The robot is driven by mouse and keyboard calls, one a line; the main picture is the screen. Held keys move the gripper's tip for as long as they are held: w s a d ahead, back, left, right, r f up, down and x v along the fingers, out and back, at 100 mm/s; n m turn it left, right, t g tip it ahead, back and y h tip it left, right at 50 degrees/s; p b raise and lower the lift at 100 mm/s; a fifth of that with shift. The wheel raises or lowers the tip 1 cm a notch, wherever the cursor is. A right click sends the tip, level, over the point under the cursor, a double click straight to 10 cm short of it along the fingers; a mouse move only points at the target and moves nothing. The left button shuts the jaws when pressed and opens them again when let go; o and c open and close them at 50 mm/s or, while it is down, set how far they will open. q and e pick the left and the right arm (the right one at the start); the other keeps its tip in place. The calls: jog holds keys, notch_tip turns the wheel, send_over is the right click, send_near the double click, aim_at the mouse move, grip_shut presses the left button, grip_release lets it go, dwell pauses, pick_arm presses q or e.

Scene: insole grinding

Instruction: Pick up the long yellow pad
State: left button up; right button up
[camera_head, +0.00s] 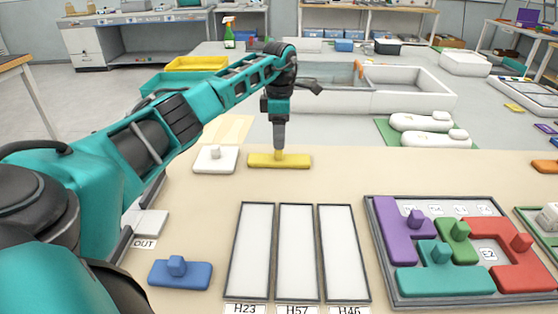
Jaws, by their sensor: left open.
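The long yellow pad (299,161) lies flat on the tan table toward its far edge. It has a small knob near its middle. My left gripper (279,149) points straight down over the pad's knob, with its fingertips at the knob's height. The fingers look narrow from here, and the gap between them does not show clearly. The knob is partly hidden by the fingertips. The pad rests on the table. My right gripper is not in view.
A white pad (215,159) with a knob lies just left of the yellow pad. A blue pad (181,274) lies at the front left. Three framed white slots (297,252) fill the middle. A grey-framed tray (408,302) of coloured pieces stands at right.

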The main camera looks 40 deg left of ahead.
aim_at(279, 156)
pick_arm(q)
notch_tip(279, 156, down, 5)
jog(key=shift+r, duration=0.1)
grip_shut()
dwell(0.6)
